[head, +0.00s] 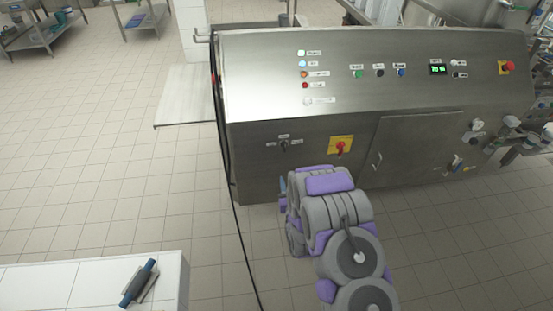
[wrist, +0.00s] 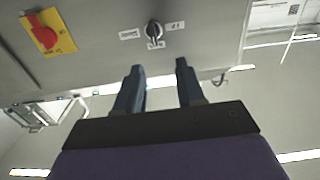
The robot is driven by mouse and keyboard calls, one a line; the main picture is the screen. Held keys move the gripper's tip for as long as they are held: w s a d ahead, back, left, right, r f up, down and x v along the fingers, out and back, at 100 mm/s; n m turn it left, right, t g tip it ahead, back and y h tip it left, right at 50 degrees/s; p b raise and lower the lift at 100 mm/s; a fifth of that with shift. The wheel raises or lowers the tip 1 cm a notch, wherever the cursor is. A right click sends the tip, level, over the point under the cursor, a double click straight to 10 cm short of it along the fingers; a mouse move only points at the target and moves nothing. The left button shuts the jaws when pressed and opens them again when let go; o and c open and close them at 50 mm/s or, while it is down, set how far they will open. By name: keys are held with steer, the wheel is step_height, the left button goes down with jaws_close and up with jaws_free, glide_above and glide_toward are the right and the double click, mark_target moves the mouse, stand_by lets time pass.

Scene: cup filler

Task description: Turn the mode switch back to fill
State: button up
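The mode switch is a small dark rotary knob (head: 284,145) with labels around it, on the lower front panel of the steel machine in the head view. In the wrist view the knob (wrist: 154,30) is near the top middle, with pale labels on its left, on its right and at its lower edge. My gripper (wrist: 158,68) is open, its two dark fingers apart and pointing toward the panel. The knob appears beyond and between the fingertips, apart from them. In the head view my arm hides most of the gripper.
A red rotary switch on a yellow plate (head: 341,147) sits right of the knob; it also shows in the wrist view (wrist: 46,36). A black cable (head: 229,180) hangs at the machine's left edge. A white counter (head: 60,285) bears a blue-handled tool.

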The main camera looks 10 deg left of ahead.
glide_toward(285, 148)
steer(key=b+x, duration=0.2)
steer(key=x, duration=0.7)
steer(key=shift+w+b, duration=0.2)
steer(key=shift+b, duration=0.2)
steer(key=shift+a+f, duration=0.1)
steer(key=shift+a, duration=0.45)
steer(key=shift+d, duration=0.85)
steer(key=c, duration=0.3)
steer(key=shift+a+r, duration=0.1)
steer(key=shift+r, duration=0.1)
steer(key=c, duration=0.3)
steer(key=shift+a, duration=0.35)
jaws_close()
steer(key=shift+d, duration=0.1)
